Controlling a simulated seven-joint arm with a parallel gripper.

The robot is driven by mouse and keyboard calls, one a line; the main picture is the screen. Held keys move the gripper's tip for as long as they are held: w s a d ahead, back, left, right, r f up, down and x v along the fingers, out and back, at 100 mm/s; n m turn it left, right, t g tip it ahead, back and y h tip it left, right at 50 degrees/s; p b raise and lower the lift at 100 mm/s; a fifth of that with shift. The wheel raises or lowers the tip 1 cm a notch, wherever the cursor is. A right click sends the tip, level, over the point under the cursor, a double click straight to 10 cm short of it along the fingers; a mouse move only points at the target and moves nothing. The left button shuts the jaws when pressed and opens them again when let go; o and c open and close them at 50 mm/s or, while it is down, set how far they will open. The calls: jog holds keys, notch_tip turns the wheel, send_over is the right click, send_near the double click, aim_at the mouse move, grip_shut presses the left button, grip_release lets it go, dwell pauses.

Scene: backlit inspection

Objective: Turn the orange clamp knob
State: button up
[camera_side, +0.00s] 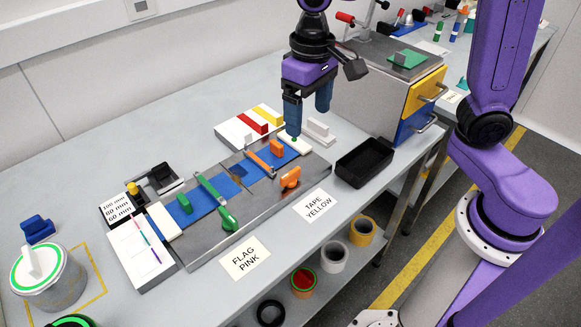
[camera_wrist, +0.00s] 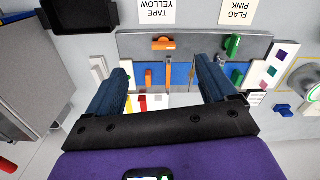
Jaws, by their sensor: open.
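An orange clamp knob (camera_side: 290,178) sits on the front part of the grey metal plate (camera_side: 215,236), at its right end. In the wrist view the orange knob (camera_wrist: 163,44) is beyond the fingertips, near the top middle. A thin orange bar (camera_side: 260,163) lies across the blue strip behind it, and it also shows in the wrist view (camera_wrist: 168,73). A green knob (camera_side: 227,219) and green bar (camera_side: 211,188) are to the left. My gripper (camera_side: 308,121) is open and empty, pointing down above the plate's back right area, apart from the knob; it also shows in the wrist view (camera_wrist: 161,66).
A black tray (camera_side: 364,162) is right of the plate. A white block (camera_side: 318,130) stands behind it. A grey cabinet (camera_side: 385,85) with yellow and blue drawers stands at the back right. Labels FLAG PINK (camera_side: 245,259) and TAPE YELLOW (camera_side: 316,206) lie in front.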

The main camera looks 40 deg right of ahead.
aim_at(291, 172)
jog(key=w+f, duration=0.1)
jog(key=f, duration=0.4)
jog(key=w+f+m, duration=0.1)
jog(key=f, duration=0.5)
jog(key=w+a+f+m, duration=0.1)
jog(key=f, duration=0.5)
jog(key=shift+w+f, duration=0.1)
jog(key=shift+w, duration=0.3)
jog(key=c, duration=1.1)
